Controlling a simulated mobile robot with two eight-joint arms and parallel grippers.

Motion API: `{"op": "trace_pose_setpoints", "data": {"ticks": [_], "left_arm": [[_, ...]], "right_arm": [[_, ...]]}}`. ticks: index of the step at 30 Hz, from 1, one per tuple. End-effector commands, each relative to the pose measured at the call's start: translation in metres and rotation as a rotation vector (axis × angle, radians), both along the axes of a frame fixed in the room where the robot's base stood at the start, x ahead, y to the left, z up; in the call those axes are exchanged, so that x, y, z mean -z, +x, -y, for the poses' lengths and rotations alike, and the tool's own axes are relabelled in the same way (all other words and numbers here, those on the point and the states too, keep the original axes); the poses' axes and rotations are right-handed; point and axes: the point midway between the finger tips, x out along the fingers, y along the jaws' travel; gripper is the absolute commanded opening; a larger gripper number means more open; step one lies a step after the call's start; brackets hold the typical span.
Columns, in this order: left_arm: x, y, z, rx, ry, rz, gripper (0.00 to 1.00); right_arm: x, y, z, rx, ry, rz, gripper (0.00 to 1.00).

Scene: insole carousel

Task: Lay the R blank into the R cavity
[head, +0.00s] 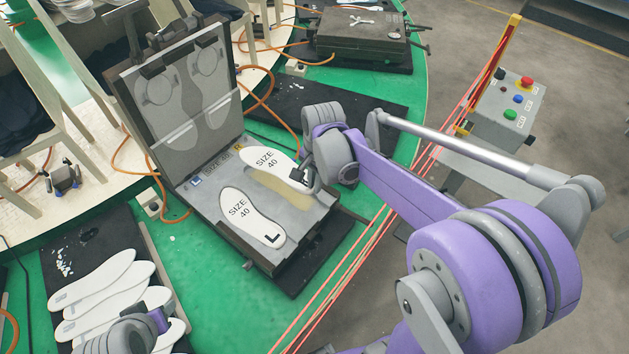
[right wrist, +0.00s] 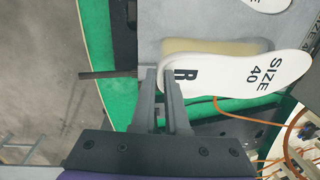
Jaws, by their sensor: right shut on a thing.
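The white R blank (head: 272,163), marked SIZE 40, is over the right half of the open mould (head: 215,205). Its R shows in the right wrist view (right wrist: 240,75). My right gripper (head: 303,178) is shut on its R-marked end; the fingers (right wrist: 161,72) pinch its edge. The yellowish R cavity (head: 300,195) shows beside the blank, which is offset toward the hinge side and covers part of it. I cannot tell whether the blank touches the mould. A white L blank (head: 252,218) lies in the left cavity. My left gripper's jaws do not show.
The raised mould lid (head: 180,95) stands behind the cavities. Several white blanks (head: 95,285) lie on a dark mat at lower left, partly behind my left wrist. Orange hoses, a closed mould (head: 360,35) and a button box (head: 510,105) stand around the green table.

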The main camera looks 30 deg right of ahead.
Motion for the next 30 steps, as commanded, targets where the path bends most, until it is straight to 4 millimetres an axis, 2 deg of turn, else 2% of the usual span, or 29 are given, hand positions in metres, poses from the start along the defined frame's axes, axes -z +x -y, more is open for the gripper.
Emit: {"op": "trace_pose_setpoints", "data": {"ticks": [30], "left_arm": [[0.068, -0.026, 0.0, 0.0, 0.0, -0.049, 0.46]], "right_arm": [[0.079, -0.001, 0.0, 0.001, 0.008, 0.017, 0.0]]}}
